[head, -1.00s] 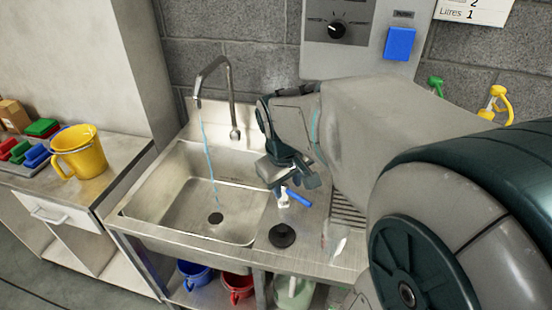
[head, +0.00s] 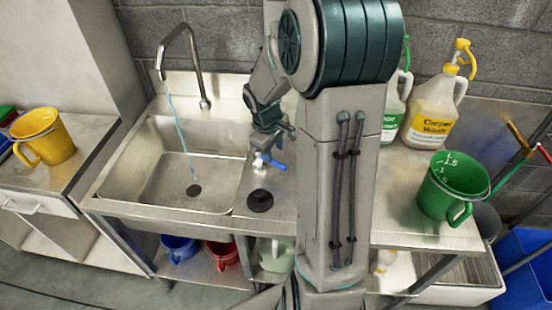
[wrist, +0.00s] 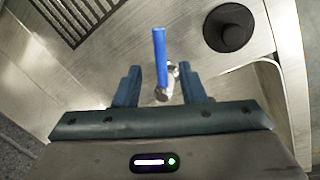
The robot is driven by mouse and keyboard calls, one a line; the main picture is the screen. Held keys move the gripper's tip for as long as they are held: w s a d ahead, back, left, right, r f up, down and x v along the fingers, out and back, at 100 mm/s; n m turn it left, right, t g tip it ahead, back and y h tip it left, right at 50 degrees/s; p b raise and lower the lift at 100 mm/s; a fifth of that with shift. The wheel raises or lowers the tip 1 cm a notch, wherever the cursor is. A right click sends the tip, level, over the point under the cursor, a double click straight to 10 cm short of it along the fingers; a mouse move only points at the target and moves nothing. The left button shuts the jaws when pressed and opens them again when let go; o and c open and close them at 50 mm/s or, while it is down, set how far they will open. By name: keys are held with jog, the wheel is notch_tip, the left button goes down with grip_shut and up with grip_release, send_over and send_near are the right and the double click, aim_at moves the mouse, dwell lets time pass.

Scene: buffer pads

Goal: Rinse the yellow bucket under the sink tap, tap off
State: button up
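The yellow bucket (head: 43,137) stands upright on the counter at the far left in the head view, apart from my gripper. The sink tap (head: 183,62) arches over the steel sink (head: 130,165), and a thin blue stream of water falls from it toward the drain. A blue lever (head: 277,165) on a small metal fitting sits on the deck right of the basin. In the wrist view the lever (wrist: 159,55) stands between and beyond my fingers. My gripper (wrist: 165,88) is open and empty, with the fitting between its fingertips; I cannot tell whether they touch.
A black plug (head: 260,200) lies on the deck near the lever. A green jug (head: 453,187) and a carpet wash bottle (head: 435,108) stand on the right counter. A blue bucket (head: 178,248) and a red bucket (head: 222,254) are on the shelf below.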

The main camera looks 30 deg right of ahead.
aim_at(277, 163)
jog(key=f, duration=0.3)
jog(key=d+f, duration=0.1)
jog(key=f, duration=0.1)
jog(key=shift+w+f, duration=0.25)
jog(key=shift+c, duration=0.4)
grip_shut()
